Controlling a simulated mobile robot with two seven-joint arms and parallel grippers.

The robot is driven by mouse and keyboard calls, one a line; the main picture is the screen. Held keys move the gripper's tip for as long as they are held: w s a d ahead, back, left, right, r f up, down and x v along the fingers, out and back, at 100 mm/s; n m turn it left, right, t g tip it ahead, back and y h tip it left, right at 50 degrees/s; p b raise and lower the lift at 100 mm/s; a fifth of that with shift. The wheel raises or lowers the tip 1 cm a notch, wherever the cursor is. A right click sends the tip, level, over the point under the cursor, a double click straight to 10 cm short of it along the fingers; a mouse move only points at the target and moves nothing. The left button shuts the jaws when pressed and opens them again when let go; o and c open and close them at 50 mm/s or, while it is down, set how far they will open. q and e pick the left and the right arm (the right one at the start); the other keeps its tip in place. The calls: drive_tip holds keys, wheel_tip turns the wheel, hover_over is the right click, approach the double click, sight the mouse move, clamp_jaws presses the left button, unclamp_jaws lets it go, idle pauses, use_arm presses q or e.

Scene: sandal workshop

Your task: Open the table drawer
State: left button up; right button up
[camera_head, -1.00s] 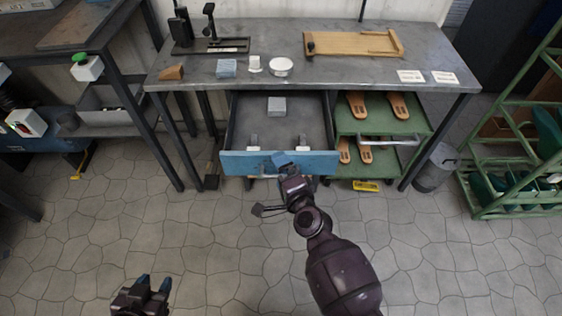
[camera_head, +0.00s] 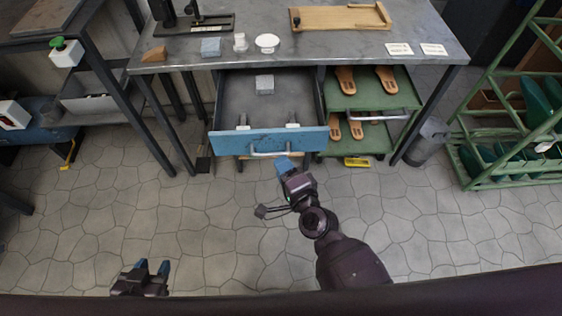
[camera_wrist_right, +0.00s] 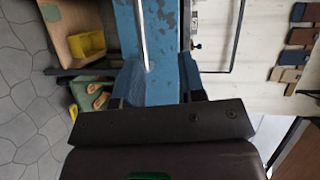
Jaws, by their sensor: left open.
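The table drawer (camera_head: 268,143) has a worn blue front and a grey metal tray, and stands pulled out below the grey workbench. Its pale bar handle (camera_head: 285,153) is on the front; in the right wrist view the handle (camera_wrist_right: 141,38) runs along the blue front. My right gripper (camera_head: 283,168) is just in front of and below the handle, seemingly apart from it. In the right wrist view its two blue fingers stand apart with nothing held between them. My left gripper (camera_head: 152,268) is open and empty, low at the left above the floor.
A grey block (camera_head: 264,85) and small fittings lie in the drawer. Green shelves (camera_head: 372,98) with sandals are right of it. A bin (camera_head: 427,142) and green rack (camera_head: 520,165) stand further right. The tiled floor in front is clear.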

use_arm(q)
drive_tip(key=shift+s+a+f, duration=0.1)
drive_tip(key=shift+s+f, duration=0.15)
drive_tip(key=shift+f, duration=0.2)
use_arm(e)
drive_tip(key=shift+s+d+f, duration=0.15)
drive_tip(key=shift+s+d, duration=0.15)
drive_tip(key=shift+s, duration=0.45)
drive_tip(key=shift+s+d+f, duration=0.15)
drive_tip(key=shift+s+d, duration=0.2)
drive_tip(key=shift+s, duration=0.35)
drive_tip(key=shift+s+d+f, duration=0.15)
drive_tip(key=shift+s+d, duration=0.15)
drive_tip(key=shift+s, duration=0.45)
use_arm(q)
drive_tip(key=shift+w+r, duration=0.15)
drive_tip(key=shift+r, duration=0.05)
